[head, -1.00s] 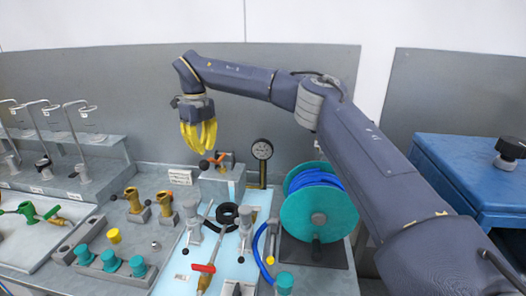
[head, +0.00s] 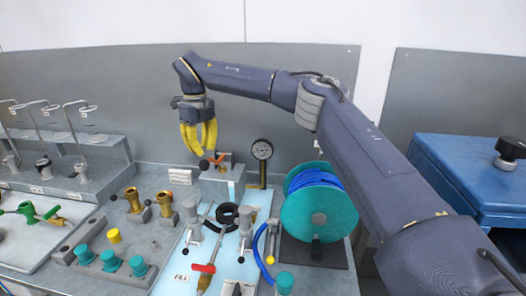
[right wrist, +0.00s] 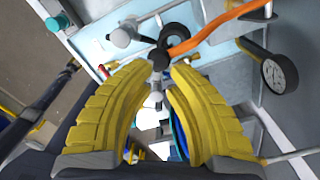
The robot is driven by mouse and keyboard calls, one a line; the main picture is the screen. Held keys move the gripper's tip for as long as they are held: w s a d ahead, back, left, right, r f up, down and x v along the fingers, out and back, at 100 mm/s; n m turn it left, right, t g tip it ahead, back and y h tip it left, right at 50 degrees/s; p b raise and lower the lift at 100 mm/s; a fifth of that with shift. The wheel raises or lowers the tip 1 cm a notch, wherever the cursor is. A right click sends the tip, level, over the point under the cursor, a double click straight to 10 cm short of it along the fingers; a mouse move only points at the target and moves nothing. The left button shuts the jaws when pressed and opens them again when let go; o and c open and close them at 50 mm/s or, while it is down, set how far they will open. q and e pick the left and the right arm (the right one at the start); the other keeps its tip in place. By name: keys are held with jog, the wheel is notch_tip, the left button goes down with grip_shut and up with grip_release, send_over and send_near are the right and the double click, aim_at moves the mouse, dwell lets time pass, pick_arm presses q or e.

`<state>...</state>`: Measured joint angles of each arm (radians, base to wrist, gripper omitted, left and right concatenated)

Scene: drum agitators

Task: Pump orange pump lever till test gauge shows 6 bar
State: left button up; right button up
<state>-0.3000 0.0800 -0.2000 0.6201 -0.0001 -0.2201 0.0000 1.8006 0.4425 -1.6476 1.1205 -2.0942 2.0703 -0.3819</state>
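The orange pump lever (head: 217,160) with its dark end knob (head: 204,165) sits on a light pump block at the back of the bench. In the right wrist view the orange lever (right wrist: 205,32) runs from upper right down to its dark knob (right wrist: 160,60). My right gripper (head: 200,149) hangs just above the knob, its yellow fingers pointing down. In the right wrist view its fingertips (right wrist: 163,66) are apart, with the knob near the gap; contact cannot be told. The test gauge (head: 262,150) stands right of the lever; its reading is too small to read. My left gripper is out of view.
A teal hose reel (head: 318,213) with blue hose stands to the right. A red-handled valve (head: 204,268), a black ring (head: 227,214) and brass fittings (head: 133,200) occupy the bench in front. A small white sign (head: 180,177) stands left of the pump.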

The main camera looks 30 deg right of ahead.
notch_tip(320, 180, down, 15)
jog(key=shift+s, duration=0.3)
dwell(0.5)
jog(key=shift+a, duration=0.1)
jog(key=r, duration=0.9)
jog(key=w+r, duration=0.1)
jog(key=r, duration=0.4)
jog(key=shift+d+r, duration=0.1)
jog(key=shift+d, duration=0.25)
jog(key=shift+s+r, duration=0.1)
jog(key=shift+r, duration=0.4)
jog(key=shift+a, duration=0.1)
jog(key=shift+f, duration=0.1)
